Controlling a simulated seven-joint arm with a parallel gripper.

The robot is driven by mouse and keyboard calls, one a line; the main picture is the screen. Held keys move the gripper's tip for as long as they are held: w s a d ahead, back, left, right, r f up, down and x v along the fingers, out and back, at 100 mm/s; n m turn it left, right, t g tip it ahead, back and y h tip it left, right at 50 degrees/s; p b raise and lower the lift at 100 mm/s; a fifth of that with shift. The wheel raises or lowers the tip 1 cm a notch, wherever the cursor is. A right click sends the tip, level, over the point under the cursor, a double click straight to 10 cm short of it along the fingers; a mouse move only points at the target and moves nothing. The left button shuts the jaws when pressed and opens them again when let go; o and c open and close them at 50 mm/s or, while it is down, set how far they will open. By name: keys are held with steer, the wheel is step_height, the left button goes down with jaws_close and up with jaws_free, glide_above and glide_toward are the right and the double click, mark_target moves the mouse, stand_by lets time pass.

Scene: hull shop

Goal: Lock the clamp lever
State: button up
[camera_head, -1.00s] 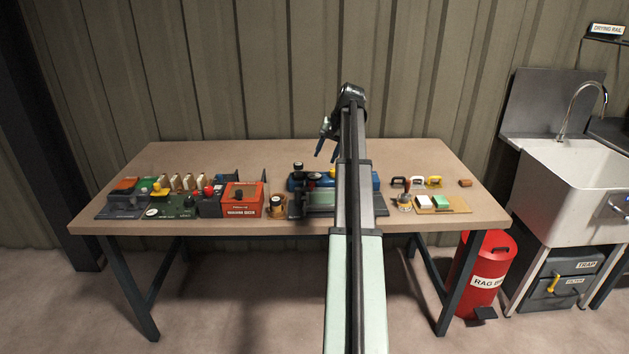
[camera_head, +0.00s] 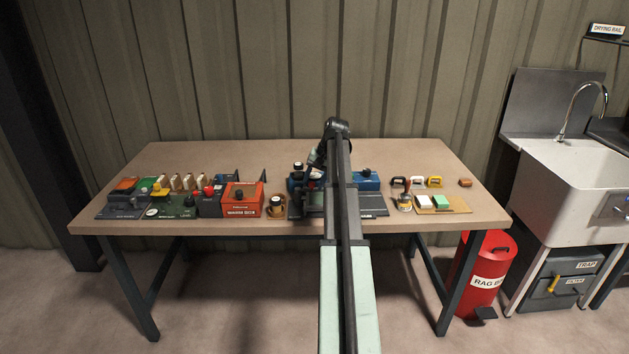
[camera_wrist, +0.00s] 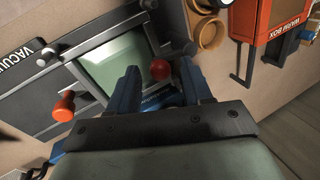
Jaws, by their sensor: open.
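In the wrist view, a red ball knob (camera_wrist: 160,70) shows between the tips of my gripper (camera_wrist: 158,74), whose two blue fingers are spread apart. I cannot tell whether either finger touches the knob. It looks like the clamp lever's knob, but its stem is hidden. An orange-red knob (camera_wrist: 64,106) stands to the left. The dark vacuum fixture (camera_wrist: 52,75) has a pale green panel (camera_wrist: 118,60) just beyond the fingers. In the head view, my gripper (camera_head: 314,172) is low over the blue fixture (camera_head: 367,180), and my arm hides much of it.
An orange warm box (camera_head: 243,198) and a round tan holder (camera_head: 277,207) stand left of the fixture. The table's back strip (camera_head: 250,152) is clear.

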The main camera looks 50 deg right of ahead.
steer(key=shift+c, duration=0.2)
jaws_close()
steer(key=shift+w+d+n, duration=0.35)
steer(key=shift+n, duration=0.55)
steer(key=shift+o, duration=0.2)
jaws_free()
steer(key=shift+r, duration=0.15)
steer(key=v, duration=1.3)
steer(key=shift+d+r, duration=0.3)
steer(key=shift+d, duration=0.05)
